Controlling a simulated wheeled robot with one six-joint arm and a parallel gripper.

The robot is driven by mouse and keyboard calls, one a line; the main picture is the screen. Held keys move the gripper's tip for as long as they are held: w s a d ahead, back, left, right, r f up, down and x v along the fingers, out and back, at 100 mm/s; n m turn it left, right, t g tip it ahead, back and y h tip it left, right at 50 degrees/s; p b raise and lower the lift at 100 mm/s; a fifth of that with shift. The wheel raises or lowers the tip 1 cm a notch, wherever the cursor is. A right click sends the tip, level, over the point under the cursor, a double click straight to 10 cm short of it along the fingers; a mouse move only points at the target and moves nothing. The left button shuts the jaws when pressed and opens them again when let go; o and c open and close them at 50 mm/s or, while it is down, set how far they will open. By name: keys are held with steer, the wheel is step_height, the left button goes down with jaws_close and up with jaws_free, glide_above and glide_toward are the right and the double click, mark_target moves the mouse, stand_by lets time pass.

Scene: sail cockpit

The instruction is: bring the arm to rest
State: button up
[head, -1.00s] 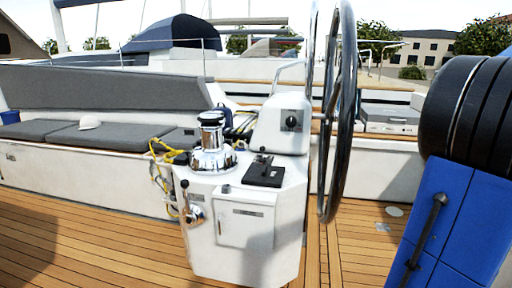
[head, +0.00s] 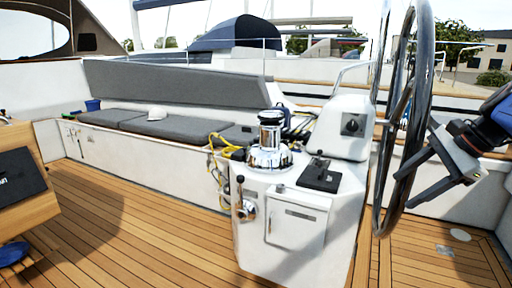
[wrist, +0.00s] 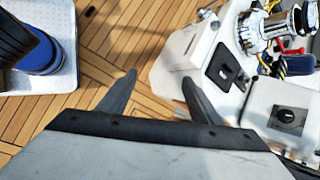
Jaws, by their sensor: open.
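My gripper (head: 402,190) is at the right of the head view, beside the steering wheel (head: 421,60) and overlapping its rim in the picture. I cannot tell whether it touches the rim. In the wrist view, the two dark fingers of my gripper (wrist: 160,77) are spread apart with nothing between them. Teak deck and the edge of the white console show beyond them. Part of my arm is cut off by the right edge of the head view.
The white console (head: 285,255) carries a chrome winch (head: 269,150) and a black lever panel (head: 319,178). A wooden table (head: 25,185) stands at the left. Grey cushions (head: 185,127) line the far bench. The deck (head: 150,215) between is clear.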

steer(key=s+a+f+n+h, duration=0.2)
steer(key=s+a+f+n, duration=0.4)
steer(key=f+n, duration=0.3)
steer(key=s+a+f+n+h, duration=0.2)
steer(key=s+a+f+n, duration=0.4)
steer(key=f+n, duration=0.3)
steer(key=shift+a+f+n+h, duration=0.15)
steer(key=shift+a+n+h, duration=0.15)
steer(key=shift+a, duration=0.45)
